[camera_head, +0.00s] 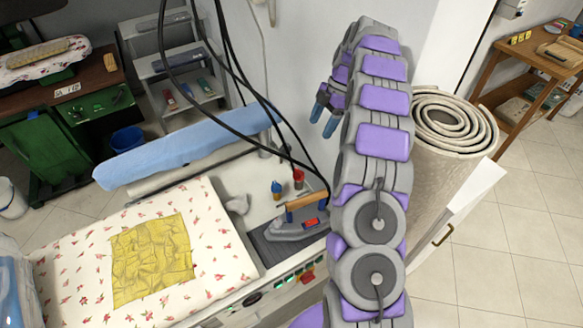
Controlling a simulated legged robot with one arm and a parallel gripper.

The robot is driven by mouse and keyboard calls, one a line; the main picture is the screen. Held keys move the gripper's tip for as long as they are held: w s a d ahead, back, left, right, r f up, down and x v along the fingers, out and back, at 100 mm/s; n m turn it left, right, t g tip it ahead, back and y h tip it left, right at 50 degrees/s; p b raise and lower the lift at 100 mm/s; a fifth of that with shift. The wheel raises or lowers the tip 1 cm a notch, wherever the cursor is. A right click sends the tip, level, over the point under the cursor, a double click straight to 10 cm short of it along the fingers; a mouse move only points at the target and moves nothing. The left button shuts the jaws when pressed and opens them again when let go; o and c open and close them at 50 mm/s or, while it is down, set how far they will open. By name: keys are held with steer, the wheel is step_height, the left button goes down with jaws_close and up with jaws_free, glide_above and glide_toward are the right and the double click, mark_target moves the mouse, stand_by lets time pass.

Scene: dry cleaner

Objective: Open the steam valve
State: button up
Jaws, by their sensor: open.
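My arm reaches up through the middle of the view and bends over at the top. My gripper (323,108) points down with two blue fingertips a little apart, open and empty, in front of the white wall. Below it, a small red-topped fitting (298,177) and a small blue fitting with a yellowish base (277,190) stand at the back of the ironing station. I cannot tell for sure which of them is the steam valve. The gripper appears apart from both.
A steam iron (295,228) rests on a dark plate beside my arm. Black hoses (235,75) hang down to it. A blue padded sleeve board (185,148) and a floral ironing board (80,240) with yellow cloth (150,262) lie left. A rolled carpet (440,150) stands right.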

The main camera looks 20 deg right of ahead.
steer(key=f, duration=0.1)
steer(key=n+b, duration=0.1)
steer(key=b, duration=0.2)
glide_toward(300, 171)
steer(key=x, duration=0.8)
steer(key=shift+f, duration=0.15)
steer(key=shift+c, duration=0.3)
steer(key=c, duration=1)
